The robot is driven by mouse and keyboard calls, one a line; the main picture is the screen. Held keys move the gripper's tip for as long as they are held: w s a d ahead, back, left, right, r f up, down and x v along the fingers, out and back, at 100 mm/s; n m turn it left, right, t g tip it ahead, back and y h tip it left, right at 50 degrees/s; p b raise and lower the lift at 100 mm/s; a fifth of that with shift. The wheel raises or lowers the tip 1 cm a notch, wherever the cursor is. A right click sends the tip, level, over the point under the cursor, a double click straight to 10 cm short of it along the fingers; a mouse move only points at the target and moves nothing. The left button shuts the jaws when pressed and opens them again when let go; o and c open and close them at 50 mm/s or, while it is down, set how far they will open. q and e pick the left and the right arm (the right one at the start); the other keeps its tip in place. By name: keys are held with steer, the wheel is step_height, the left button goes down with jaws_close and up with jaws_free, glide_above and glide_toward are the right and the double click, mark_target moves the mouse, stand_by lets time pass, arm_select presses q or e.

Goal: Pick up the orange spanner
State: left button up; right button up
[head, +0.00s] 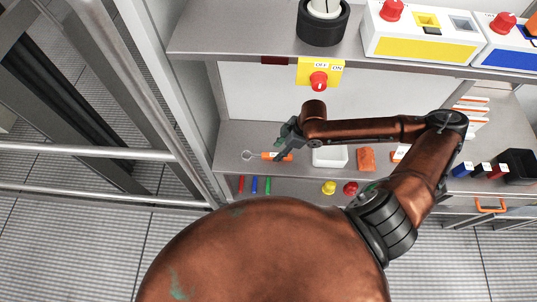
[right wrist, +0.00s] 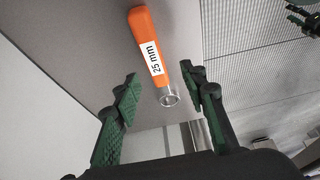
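The orange spanner (head: 268,156) lies on the lower shelf at the left, with its thin metal ring end pointing left. In the right wrist view the spanner (right wrist: 148,38) shows its orange handle, a white "25 mm" label and the ring end. My right gripper (head: 284,148) is at the handle in the head view and hides part of it. In the right wrist view my right gripper (right wrist: 168,92) is open, with one finger on each side of the spanner, apart from it. A dark green and black part at that view's top right may be my left gripper (right wrist: 305,20).
A white tray (head: 330,157) and an orange item (head: 366,160) lie to the right on the shelf. Red, blue and green sticks (head: 254,185), a yellow knob (head: 328,187) and a red knob (head: 350,188) sit along the front. The upper shelf (head: 230,40) overhangs behind.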

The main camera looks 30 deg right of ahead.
mark_target(272, 155)
steer(key=x, duration=0.3)
steer(key=shift+w+f, duration=0.3)
steer(key=shift+w, duration=0.05)
steer(key=shift+w+a+f, duration=0.1)
steer(key=shift+a+f, duration=0.05)
steer(key=shift+f, duration=0.3)
steer(key=c, duration=0.6)
arm_select(q)
steer(key=shift+w+r, duration=0.2)
steer(key=shift+w, duration=0.5)
arm_select(e)
jaws_close()
